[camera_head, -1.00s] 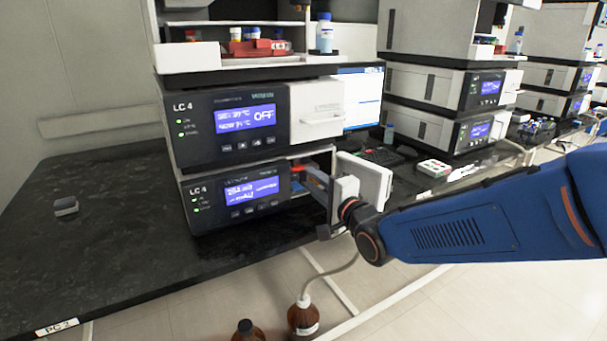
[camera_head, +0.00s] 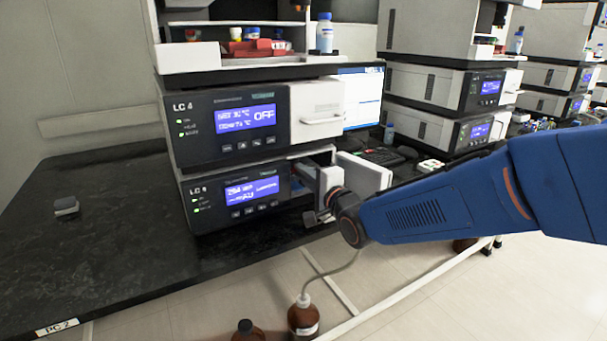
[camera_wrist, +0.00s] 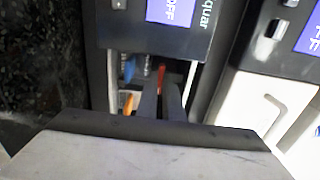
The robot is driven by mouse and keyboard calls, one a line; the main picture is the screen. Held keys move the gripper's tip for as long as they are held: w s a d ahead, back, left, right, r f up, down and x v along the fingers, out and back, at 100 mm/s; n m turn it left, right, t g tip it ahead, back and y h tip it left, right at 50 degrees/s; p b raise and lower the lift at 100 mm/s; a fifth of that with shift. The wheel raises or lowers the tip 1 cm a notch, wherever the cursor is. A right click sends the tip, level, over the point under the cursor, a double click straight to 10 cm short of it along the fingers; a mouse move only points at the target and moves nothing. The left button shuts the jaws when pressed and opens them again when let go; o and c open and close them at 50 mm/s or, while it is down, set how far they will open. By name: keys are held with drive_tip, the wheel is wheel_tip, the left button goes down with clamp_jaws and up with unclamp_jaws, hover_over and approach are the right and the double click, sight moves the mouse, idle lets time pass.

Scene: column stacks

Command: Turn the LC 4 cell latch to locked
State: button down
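The lower LC 4 module (camera_head: 238,195) has an open bay at its right end, with its white door (camera_head: 365,172) swung out. My gripper (camera_head: 312,176) reaches into this bay from the right; its fingertips are hard to make out in the head view. In the wrist view, the dark fingers of my gripper (camera_wrist: 162,92) point into the bay, with a narrow gap between them. A slim red part (camera_wrist: 161,74), perhaps the latch lever, shows at that gap; whether the fingers touch it I cannot tell. Blue (camera_wrist: 130,68) and orange (camera_wrist: 127,103) parts lie left of the fingers.
The upper LC 4 module (camera_head: 225,122) sits directly above the bay, its display showing OFF. The open door is close beside my wrist. Brown bottles (camera_head: 303,317) stand below the bench. The bench's left part (camera_head: 100,220) is mostly clear.

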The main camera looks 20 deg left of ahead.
idle(0.3)
drive_tip(key=n, duration=1)
drive_tip(key=shift+f, duration=0.1)
drive_tip(key=n, duration=0.4)
drive_tip(key=shift+n, duration=1.9)
drive_tip(key=c, duration=1.9)
unclamp_jaws()
drive_tip(key=shift+d, duration=0.1)
drive_tip(key=v, duration=1.7)
drive_tip(key=shift+s, duration=0.2)
